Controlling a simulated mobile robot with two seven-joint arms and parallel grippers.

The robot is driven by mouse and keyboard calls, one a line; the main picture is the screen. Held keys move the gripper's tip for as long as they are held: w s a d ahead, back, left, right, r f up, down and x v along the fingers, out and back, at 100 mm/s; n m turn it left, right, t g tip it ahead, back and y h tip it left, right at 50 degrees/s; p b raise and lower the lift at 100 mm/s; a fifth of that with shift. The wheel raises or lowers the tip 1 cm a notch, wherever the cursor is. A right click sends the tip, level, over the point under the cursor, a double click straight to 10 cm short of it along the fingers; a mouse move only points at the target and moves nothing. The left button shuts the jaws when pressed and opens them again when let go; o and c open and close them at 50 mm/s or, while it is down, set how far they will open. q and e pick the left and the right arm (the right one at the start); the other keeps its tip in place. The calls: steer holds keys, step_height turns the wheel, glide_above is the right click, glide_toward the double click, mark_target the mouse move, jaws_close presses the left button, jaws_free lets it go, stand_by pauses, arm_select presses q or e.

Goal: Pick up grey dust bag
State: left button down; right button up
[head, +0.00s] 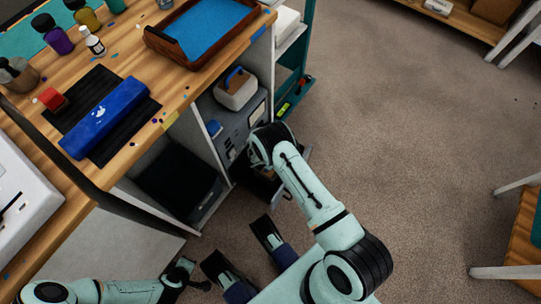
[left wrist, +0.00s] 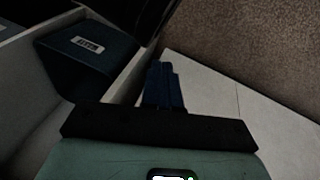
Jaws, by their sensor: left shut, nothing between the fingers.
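I cannot pick out a grey dust bag with certainty in either view. A dark box (head: 178,183) sits in the open lower compartment under the bench in the head view. The left wrist view shows a dark blue box (left wrist: 88,58) with a small pale label, standing between pale panels. My left gripper (head: 182,274) is low at the bottom left of the head view, in front of the bench. Its fingers (left wrist: 163,86) are shut and empty in the left wrist view. My right arm reaches to the cabinet front; its fingertips (head: 283,194) are mostly hidden.
A grey unit (head: 240,128) with a tan-and-white box (head: 235,89) on top stands under the bench. The bench holds a blue roll (head: 104,117), a red block (head: 51,99), a tray (head: 158,39) and several bottles.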

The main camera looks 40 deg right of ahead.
steer(key=b+x, duration=0.1)
steer(key=x, duration=0.2)
steer(key=shift+f, duration=0.35)
steer(key=shift+w+d+f, duration=0.1)
steer(key=shift+d, duration=0.05)
arm_select(q)
steer(key=shift+g, duration=0.6)
steer(key=s+f, duration=0.2)
steer(key=f, duration=0.1)
steer(key=shift+s+a+f, duration=0.15)
steer(key=shift+s+a, duration=0.2)
steer(key=shift+s, duration=0.05)
arm_select(e)
jaws_close()
